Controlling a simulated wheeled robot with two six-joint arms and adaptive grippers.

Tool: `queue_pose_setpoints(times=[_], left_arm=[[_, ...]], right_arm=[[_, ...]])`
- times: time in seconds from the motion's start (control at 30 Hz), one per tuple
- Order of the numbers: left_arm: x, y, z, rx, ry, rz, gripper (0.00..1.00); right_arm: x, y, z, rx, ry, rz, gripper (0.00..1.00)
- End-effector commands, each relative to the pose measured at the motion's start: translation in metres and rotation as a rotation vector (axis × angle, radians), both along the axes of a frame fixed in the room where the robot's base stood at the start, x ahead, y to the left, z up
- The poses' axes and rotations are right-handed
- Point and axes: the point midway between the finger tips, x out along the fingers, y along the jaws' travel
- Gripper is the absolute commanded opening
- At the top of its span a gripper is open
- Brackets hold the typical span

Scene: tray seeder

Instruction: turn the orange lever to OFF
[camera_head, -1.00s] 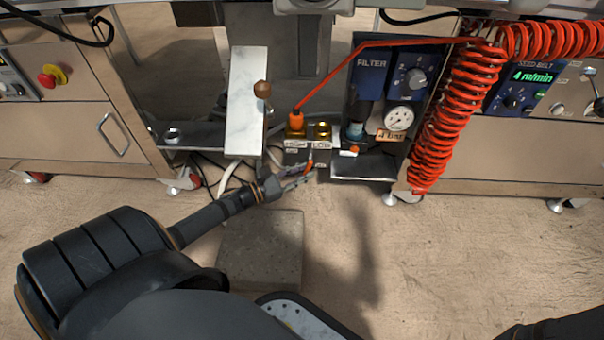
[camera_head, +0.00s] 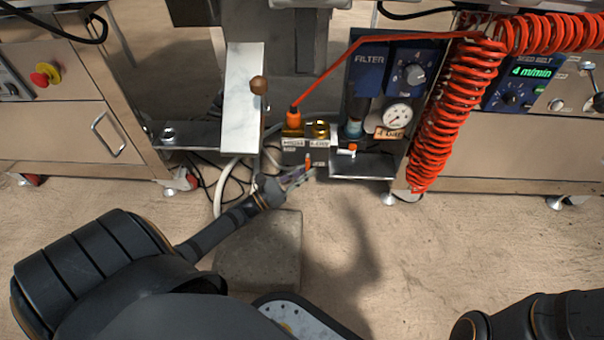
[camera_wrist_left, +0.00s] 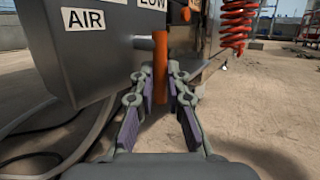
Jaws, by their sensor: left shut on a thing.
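The orange lever (camera_head: 308,159) is a short bar on the front of the grey AIR block (camera_head: 290,158), below the brass fittings. In the left wrist view the lever (camera_wrist_left: 160,60) points straight down from the block (camera_wrist_left: 90,55), its lower end between the fingers. My left gripper (camera_head: 303,176) reaches it from the lower left. It is shut on the lever, with one finger on each side in the wrist view. No OFF marking can be read. My right arm shows only at the lower right edge; its gripper is out of view.
An orange plug (camera_head: 294,119) with a red hose sits above the block. A pressure gauge (camera_head: 397,116), a small orange-topped valve (camera_head: 352,148) and a red coiled hose (camera_head: 450,125) are to the right. A metal plate (camera_head: 243,95) stands left. The floor below is mostly clear.

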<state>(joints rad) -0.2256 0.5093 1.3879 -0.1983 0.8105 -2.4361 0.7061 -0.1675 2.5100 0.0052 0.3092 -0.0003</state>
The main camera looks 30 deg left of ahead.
Motion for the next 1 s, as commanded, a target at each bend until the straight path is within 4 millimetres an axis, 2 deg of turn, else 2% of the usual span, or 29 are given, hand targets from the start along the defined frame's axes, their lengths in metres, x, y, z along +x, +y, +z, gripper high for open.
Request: queue_pose_setpoints(times=[0.17,0.2,0.27,0.6,0.9,1.0], left_arm=[[0.0,0.0,0.0,0.0,0.002,0.0,0.0],[0.0,0.0,0.0,0.0,0.002,0.0,0.16],[0.0,0.0,0.0,0.0,0.002,0.0,0.23],[-0.004,0.002,-0.002,0.002,0.004,-0.001,0.23],[-0.052,0.023,-0.015,0.002,0.006,-0.002,0.23],[-0.062,0.028,-0.017,0.002,0.003,-0.002,0.23]], right_arm=[[0.0,0.0,0.0,0.0,0.001,0.0,0.4],[0.0,0.0,0.0,0.0,0.001,0.0,0.4],[0.001,0.0,0.0,-0.001,0.001,-0.001,0.4],[0.001,0.0,0.0,-0.002,0.001,-0.002,0.4],[0.001,0.0,0.0,-0.001,0.001,-0.001,0.4],[0.001,0.0,0.0,-0.001,0.001,-0.001,0.4]])
